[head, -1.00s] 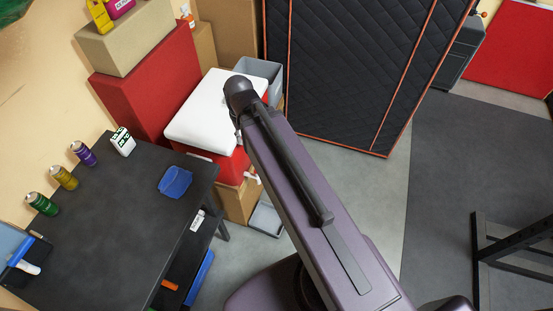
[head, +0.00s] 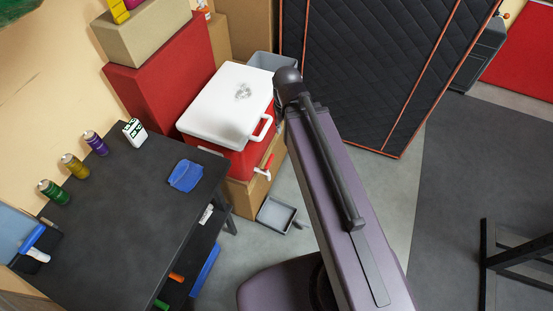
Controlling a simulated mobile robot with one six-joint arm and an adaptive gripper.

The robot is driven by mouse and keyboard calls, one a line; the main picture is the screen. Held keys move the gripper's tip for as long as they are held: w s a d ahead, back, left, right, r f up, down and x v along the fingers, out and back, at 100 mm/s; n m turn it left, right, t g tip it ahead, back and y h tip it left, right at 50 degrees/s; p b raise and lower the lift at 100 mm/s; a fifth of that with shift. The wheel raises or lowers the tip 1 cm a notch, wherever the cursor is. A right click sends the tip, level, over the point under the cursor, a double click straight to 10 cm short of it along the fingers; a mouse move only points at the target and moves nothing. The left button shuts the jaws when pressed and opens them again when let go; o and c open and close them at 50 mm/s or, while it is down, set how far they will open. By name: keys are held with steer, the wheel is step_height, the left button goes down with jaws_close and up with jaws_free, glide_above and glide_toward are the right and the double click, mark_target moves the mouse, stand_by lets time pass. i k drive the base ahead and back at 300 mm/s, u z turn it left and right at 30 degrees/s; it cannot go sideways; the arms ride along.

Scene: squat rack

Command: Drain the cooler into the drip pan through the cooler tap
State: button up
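The cooler (head: 222,145) is red with a white lid (head: 228,103) and a white side handle. It stands on a brown cardboard box beside the dark table. Its white tap (head: 262,173) sticks out low on the front; a red part shows just above it. I cannot tell whether the tap is open. The grey drip pan (head: 276,214) lies on the floor in front of the box, below the tap. No liquid shows in it. My arm rises just right of the cooler. My gripper is not visible.
A black quilted panel (head: 385,70) stands behind.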

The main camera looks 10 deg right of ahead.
mark_target(268, 162)
steer(key=z, duration=0.85)
steer(key=k, duration=0.65)
steer(key=u, duration=0.65)
